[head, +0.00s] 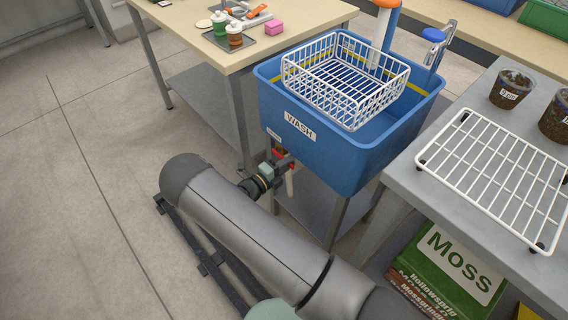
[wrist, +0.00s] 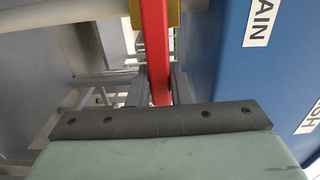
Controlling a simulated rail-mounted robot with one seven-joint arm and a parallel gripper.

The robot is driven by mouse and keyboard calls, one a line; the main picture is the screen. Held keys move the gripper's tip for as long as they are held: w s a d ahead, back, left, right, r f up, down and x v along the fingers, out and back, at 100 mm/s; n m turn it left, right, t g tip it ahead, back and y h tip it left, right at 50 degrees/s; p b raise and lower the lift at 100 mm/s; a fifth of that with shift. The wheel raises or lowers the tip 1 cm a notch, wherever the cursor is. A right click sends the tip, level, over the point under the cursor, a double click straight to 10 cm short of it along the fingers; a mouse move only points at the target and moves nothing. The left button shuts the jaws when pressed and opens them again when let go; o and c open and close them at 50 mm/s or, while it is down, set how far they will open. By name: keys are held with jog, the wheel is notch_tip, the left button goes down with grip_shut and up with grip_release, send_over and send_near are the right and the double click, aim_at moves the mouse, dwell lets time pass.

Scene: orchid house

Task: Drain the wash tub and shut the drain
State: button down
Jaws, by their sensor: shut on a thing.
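The blue wash tub (head: 335,160) with a WASH label stands between two tables. Its blue side with a DRAIN label also fills the right of the wrist view (wrist: 225,60). A drain valve with a red lever (head: 279,153) sits low at its left side, above a pale outlet pipe (head: 290,185). My gripper (head: 283,162) is at this valve. In the wrist view the fingers (wrist: 158,92) are shut on the red lever (wrist: 155,50), which runs from a yellow fitting (wrist: 155,14). I cannot tell the water level or whether the valve is open.
A white wire basket (head: 345,80) sits in the tub's top. A wire rack (head: 490,175) and plant pots (head: 511,88) are on the grey right table. A moss bag (head: 450,265) is below right. Floor at left is clear.

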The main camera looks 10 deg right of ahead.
jog(key=c, duration=1.3)
grip_release()
jog(key=v, duration=1.7)
jog(key=shift+s+a+r, duration=0.1)
jog(key=shift+s+a, duration=0.05)
jog(key=shift+a, duration=0.1)
